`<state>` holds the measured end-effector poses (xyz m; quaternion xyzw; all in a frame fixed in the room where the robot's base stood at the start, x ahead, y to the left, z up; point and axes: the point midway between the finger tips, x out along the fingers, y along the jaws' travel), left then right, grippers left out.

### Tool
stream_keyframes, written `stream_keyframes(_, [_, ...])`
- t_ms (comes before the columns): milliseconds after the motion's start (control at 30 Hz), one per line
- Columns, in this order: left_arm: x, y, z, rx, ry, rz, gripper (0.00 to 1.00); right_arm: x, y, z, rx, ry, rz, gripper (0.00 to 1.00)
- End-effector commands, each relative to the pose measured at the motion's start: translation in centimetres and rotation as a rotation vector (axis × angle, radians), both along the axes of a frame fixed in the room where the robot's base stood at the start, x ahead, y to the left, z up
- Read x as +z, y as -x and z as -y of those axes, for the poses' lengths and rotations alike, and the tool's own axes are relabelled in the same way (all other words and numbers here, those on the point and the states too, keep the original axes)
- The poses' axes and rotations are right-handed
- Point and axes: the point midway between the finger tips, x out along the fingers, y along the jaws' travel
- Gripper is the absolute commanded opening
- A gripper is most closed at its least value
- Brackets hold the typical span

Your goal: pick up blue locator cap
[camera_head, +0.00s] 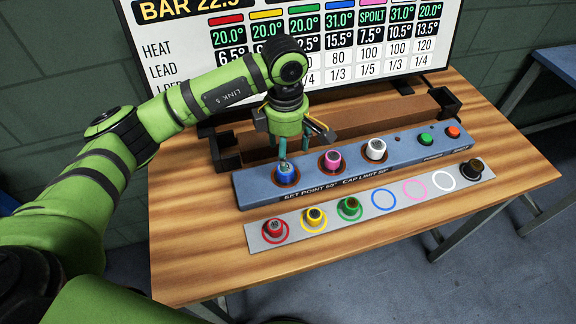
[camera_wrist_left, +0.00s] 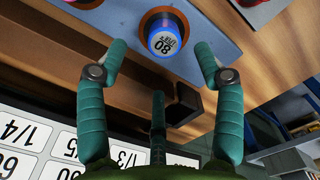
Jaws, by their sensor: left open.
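The blue locator cap (camera_head: 286,172) stands upright in the leftmost socket of the blue-grey block (camera_head: 256,188). My left gripper (camera_head: 293,146) is open and points down just above and behind the cap. Nothing is held. My right gripper is not in view.
A pink cap (camera_head: 332,160) and a white cap (camera_head: 375,149) stand in the same block, with green (camera_head: 426,140) and orange (camera_head: 453,132) buttons at right. A grey plate (camera_head: 325,228) in front holds several parts on coloured rings. A screen (camera_head: 350,60) stands behind.

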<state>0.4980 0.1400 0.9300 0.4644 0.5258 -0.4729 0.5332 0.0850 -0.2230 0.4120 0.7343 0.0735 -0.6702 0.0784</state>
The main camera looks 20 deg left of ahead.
Motion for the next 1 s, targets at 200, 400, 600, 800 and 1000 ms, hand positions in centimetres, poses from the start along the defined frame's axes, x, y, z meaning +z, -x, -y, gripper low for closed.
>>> stream_keyframes(200, [-1.8, 0.1, -0.4, 0.002, -0.021, -0.005, 0.68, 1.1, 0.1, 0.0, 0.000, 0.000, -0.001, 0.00])
stream_keyframes(400, [-4.6, 0.6, -0.3, 0.001, -0.018, -0.007, 0.68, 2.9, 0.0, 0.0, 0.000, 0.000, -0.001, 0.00])
stream_keyframes(600, [-6.7, 0.4, -0.2, 0.001, -0.017, -0.002, 0.68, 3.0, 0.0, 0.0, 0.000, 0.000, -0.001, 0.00])
stream_keyframes(800, [-6.9, 0.3, -0.2, 0.001, -0.016, -0.001, 0.68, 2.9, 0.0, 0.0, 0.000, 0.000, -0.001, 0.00])
stream_keyframes(1000, [-6.9, 0.3, -0.2, 0.001, -0.015, -0.001, 0.06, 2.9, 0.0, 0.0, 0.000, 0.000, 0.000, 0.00])
